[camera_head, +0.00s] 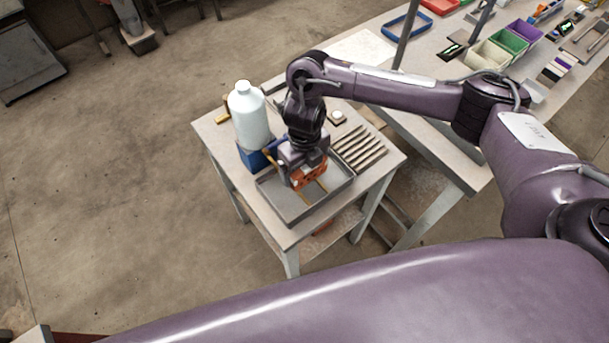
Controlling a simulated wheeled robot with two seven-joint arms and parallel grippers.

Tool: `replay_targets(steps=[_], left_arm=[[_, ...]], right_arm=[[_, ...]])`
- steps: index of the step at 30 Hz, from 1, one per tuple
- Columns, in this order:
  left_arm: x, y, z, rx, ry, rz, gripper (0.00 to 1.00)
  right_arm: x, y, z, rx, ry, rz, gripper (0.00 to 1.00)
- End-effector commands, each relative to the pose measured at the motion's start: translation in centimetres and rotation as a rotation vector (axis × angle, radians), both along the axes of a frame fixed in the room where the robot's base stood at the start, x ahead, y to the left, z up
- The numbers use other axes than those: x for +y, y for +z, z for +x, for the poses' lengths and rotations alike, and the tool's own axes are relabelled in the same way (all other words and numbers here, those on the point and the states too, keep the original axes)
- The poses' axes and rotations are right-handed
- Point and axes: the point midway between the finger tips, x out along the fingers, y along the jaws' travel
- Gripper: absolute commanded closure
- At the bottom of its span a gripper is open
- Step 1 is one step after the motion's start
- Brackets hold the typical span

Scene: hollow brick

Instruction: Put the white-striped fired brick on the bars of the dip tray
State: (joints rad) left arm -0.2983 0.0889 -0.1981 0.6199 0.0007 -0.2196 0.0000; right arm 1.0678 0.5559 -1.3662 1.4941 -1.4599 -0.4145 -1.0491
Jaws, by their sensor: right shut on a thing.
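My right gripper (305,172) points down over the small table and is shut on an orange-red hollow brick (311,181). White stripes on the brick are too small to make out. The brick is over the grey dip tray (342,188), inside its rim as seen from above. Thin tan bars show in the tray, one end (321,191) just beside the brick. The gripper hides much of the brick and bars, and I cannot tell whether the brick touches the bars. My left gripper is not in view.
A ribbed rack (359,148) lies right of the tray. A long bench (437,118) with colored bins (509,42) and a post (404,35) is at the right.

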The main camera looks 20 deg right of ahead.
Motion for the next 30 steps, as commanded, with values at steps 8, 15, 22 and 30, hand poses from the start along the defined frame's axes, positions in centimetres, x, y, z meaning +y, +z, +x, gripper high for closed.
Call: replay_targets(steps=[8, 15, 22, 30], left_arm=[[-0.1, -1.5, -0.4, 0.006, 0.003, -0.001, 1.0], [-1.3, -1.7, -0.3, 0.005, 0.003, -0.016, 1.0], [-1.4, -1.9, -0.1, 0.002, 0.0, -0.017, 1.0], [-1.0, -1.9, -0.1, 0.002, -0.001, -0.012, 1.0]], right_arm=[[0.1, -3.4, -0.1, 0.003, -0.002, 0.002, 0.41], [0.0, -4.3, 0.1, -0.001, -0.001, 0.0, 0.41], [0.0, -4.6, 0.0, -0.001, -0.001, 0.0, 0.41], [0.0, -4.7, 0.0, 0.0, -0.001, 0.0, 0.0]])
